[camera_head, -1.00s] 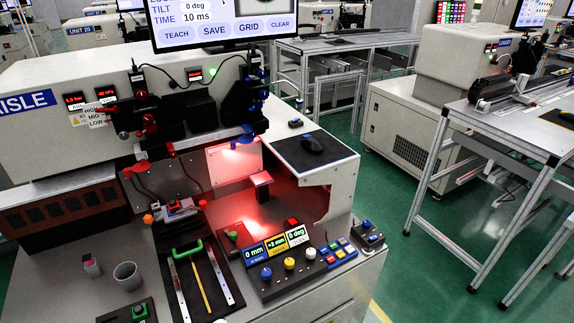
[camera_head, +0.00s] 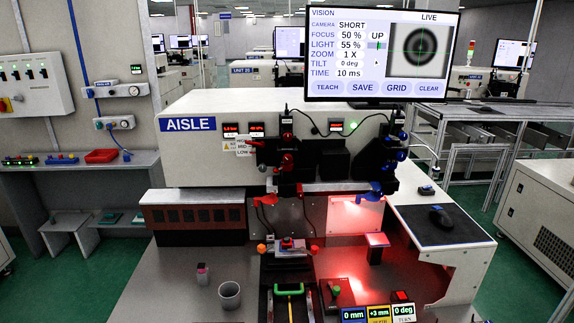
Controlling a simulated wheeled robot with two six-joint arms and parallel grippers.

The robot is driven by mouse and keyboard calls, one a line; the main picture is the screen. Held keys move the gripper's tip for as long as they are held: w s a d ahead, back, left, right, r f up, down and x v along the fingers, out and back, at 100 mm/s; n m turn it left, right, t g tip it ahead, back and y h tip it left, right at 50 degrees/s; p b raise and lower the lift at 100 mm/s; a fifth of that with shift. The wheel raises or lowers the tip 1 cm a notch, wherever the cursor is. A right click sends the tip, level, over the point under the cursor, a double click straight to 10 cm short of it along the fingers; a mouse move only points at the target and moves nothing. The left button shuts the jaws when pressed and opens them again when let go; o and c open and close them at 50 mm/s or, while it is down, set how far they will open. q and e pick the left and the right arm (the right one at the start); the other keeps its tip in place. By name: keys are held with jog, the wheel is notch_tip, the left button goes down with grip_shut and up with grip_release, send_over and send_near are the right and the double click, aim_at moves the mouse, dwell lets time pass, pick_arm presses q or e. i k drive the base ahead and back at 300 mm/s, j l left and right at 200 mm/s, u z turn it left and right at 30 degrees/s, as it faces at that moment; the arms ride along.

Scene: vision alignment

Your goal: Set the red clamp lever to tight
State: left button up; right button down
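A red lever (camera_head: 266,199) sits at the lower left of the black camera mount (camera_head: 287,170) in front of the white machine. It appears to be the red clamp lever, and its handle points down and left. I cannot read a tight or loose mark at it. Red knobs (camera_head: 287,161) sit higher on the same mount. A matching blue lever (camera_head: 375,191) is on the right-hand mount. Neither of my grippers is in view.
A monitor (camera_head: 382,55) stands above the machine. Below the mounts are a stage with a green handle (camera_head: 289,290), a grey cup (camera_head: 229,294) and a lit red plate (camera_head: 356,215). A mouse (camera_head: 440,217) lies on a dark pad at right.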

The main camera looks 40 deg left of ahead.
aim_at(261, 145)
jog(key=k+u, duration=0.15)
jog(key=u, duration=1.2)
jog(key=l+u, duration=0.15)
jog(key=u, duration=0.4)
jog(key=k, duration=0.05)
